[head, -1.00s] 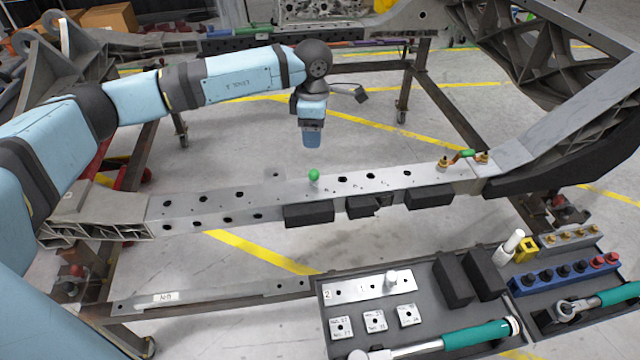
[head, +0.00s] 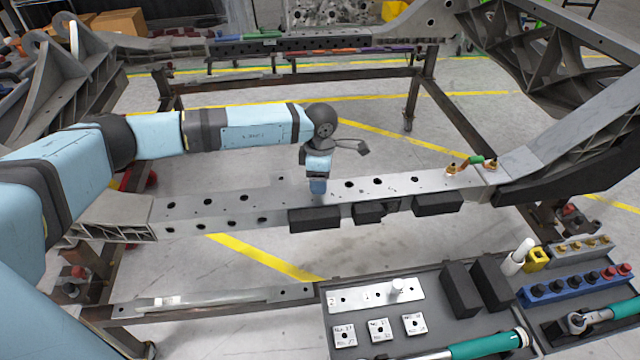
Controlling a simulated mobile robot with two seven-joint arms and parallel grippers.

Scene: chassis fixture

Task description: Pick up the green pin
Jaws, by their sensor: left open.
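My left gripper (head: 318,188) points down at the metal beam (head: 280,205), a long grey rail with a row of dark holes. Its fingertips are at or just above the beam's top face; I cannot tell if they touch it. The gripper is open. The green pin, which showed a round green head on the beam in the earlier head view, is now hidden behind the gripper. I cannot tell whether the fingers are around it. My right gripper is not in view.
Black blocks (head: 315,219) sit along the beam's near side. A small green-handled part (head: 475,160) with brass fittings is at the beam's right end. A dark tool tray (head: 440,318) holds metal plates, black blocks and a teal-handled tool (head: 487,345) at the lower right.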

